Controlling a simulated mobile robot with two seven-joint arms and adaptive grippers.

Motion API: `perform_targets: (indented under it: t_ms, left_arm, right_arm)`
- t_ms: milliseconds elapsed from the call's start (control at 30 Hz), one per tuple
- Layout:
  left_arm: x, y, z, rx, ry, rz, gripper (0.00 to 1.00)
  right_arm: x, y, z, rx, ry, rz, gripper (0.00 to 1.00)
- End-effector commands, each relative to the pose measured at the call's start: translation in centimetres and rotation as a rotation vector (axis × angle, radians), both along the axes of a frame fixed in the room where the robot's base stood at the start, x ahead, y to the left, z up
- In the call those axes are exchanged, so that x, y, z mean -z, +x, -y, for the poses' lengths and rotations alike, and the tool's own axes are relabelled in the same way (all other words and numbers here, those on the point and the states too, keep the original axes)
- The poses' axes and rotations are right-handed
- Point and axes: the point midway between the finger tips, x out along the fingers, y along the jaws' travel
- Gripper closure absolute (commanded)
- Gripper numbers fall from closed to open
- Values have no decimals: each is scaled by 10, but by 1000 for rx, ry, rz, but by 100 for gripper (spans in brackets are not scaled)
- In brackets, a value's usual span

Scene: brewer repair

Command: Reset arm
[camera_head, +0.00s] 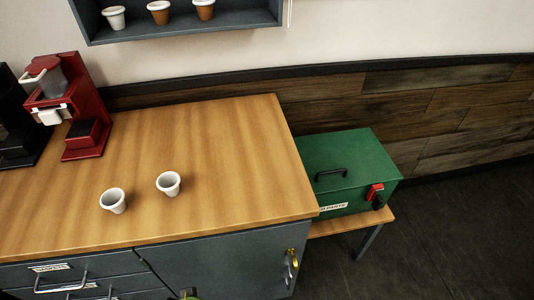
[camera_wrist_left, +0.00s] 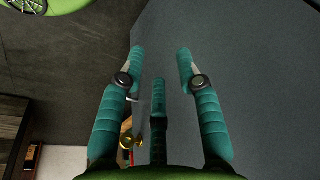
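My left gripper (camera_wrist_left: 160,60) shows in the left wrist view. Its teal fingers are spread apart with nothing between them, in front of a plain grey surface. In the head view only a small dark and green piece shows at the bottom edge, in front of the grey cabinet (camera_head: 215,262); I cannot tell which part of me it is. My right gripper is in neither view.
Two white cups (camera_head: 113,200) and a red brewer (camera_head: 75,110) stand on the wooden counter (camera_head: 220,140). A green toolbox (camera_head: 345,165) sits on a low bench (camera_head: 378,220) at right. A wall shelf (camera_head: 180,30) holds several pots. Floor at right is clear.

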Motion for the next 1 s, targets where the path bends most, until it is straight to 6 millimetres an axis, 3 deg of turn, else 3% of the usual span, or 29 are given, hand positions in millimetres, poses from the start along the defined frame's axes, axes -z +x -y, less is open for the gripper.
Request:
perform_targets:
  t_ms: [33, 200, 400, 500, 700, 1000]
  left_arm:
    - [25, -8, -1, 2, 2, -21, 66]
    - [100, -42, -5, 9, 6, -60, 66]
    - [168, -101, -14, 20, 12, -104, 66]
    - [189, -132, -20, 23, 14, -122, 66]
    - [208, -173, -28, 30, 18, -142, 66]
    - [208, -174, -29, 30, 19, -143, 66]
  right_arm:
    - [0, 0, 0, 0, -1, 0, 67]
    - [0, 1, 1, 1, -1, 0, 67]
    - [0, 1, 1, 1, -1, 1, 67]
    - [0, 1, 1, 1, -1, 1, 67]
    - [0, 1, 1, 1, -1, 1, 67]
    - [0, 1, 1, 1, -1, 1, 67]
